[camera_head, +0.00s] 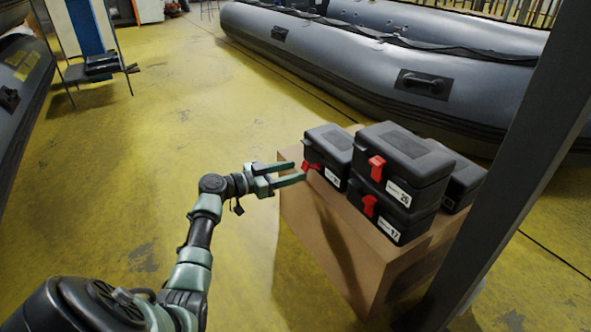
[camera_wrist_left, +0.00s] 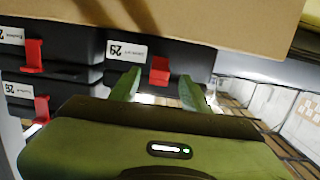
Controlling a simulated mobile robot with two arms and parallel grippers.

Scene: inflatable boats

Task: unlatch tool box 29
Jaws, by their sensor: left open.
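Tool box 29 (camera_head: 334,140) is a black case with a red latch (camera_head: 310,157) on its front, at the left of the group of boxes on the cardboard box. In the left wrist view its label 29 (camera_wrist_left: 128,50) appears upside down, beside the red latch (camera_wrist_left: 159,70). My left gripper (camera_head: 297,171) is open and empty at the front of tool box 29. In the left wrist view, the latch appears between the two fingertips of my left gripper (camera_wrist_left: 159,76). I cannot tell whether they touch it. My right gripper is not in view.
Box 26 (camera_head: 405,150) sits on box 17 (camera_head: 400,222), right of tool box 29, both with red latches. Another black box (camera_head: 463,182) stands behind them. All rest on a cardboard box (camera_head: 350,260). A dark post (camera_head: 520,140) stands at right. Yellow floor (camera_head: 130,170) is clear at left.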

